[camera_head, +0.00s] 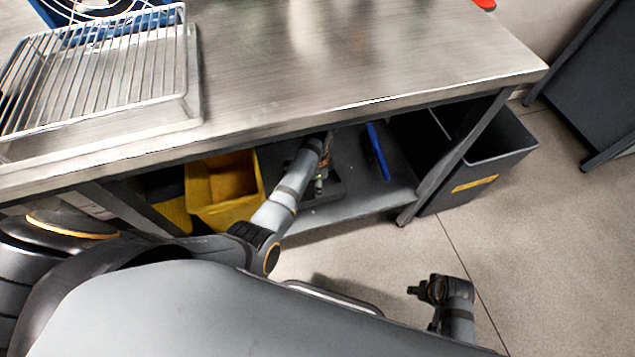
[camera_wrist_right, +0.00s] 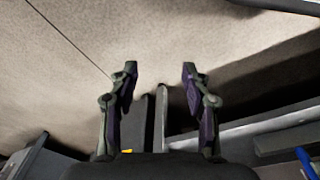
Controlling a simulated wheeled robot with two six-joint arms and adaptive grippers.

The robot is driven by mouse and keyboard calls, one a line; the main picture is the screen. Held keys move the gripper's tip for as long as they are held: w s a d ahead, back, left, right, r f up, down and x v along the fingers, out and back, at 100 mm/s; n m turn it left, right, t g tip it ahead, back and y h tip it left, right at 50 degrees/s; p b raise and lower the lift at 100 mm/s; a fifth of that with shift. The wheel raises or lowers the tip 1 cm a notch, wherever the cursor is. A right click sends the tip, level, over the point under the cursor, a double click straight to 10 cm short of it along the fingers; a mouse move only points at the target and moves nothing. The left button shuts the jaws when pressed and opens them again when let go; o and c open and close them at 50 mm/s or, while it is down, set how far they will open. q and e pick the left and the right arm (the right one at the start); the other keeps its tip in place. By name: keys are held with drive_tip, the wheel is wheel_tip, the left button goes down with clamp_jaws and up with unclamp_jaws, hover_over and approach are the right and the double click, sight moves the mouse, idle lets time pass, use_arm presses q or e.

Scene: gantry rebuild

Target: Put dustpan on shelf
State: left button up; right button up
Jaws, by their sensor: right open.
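No dustpan shows clearly enough to be named for sure. A thin blue object (camera_head: 378,150) stands tilted on the low shelf (camera_head: 345,212) under the steel table; whether it is the dustpan I cannot tell. A blue piece also shows at the lower right of the right wrist view (camera_wrist_right: 305,162). My left arm reaches under the table, and its gripper (camera_head: 319,184) is over the shelf, left of the blue object; its fingers are too small to read. My right gripper (camera_head: 418,290) is low over the floor, in front of the table leg. It is open and empty in the wrist view (camera_wrist_right: 160,72).
A yellow bucket (camera_head: 222,190) stands under the table at left. A dark grey bin (camera_head: 480,175) with a yellow label stands by the right table leg. The steel tabletop (camera_head: 350,50) bears a wire rack (camera_head: 95,75). Floor is free at right (camera_head: 550,270).

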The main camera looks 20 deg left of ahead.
use_arm(q)
drive_tip(key=shift+r, duration=0.4)
wheel_tip(320, 180, up, 10)
drive_tip(key=p, duration=0.4)
drive_tip(key=shift+r, duration=0.65)
use_arm(e)
drive_tip(key=s+d+f, duration=0.3)
drive_tip(key=s+f, duration=0.2)
drive_tip(key=f, duration=0.6)
drive_tip(key=shift+s+d+h, duration=0.2)
drive_tip(key=shift+s+h, duration=0.1)
drive_tip(key=shift+s, duration=0.1)
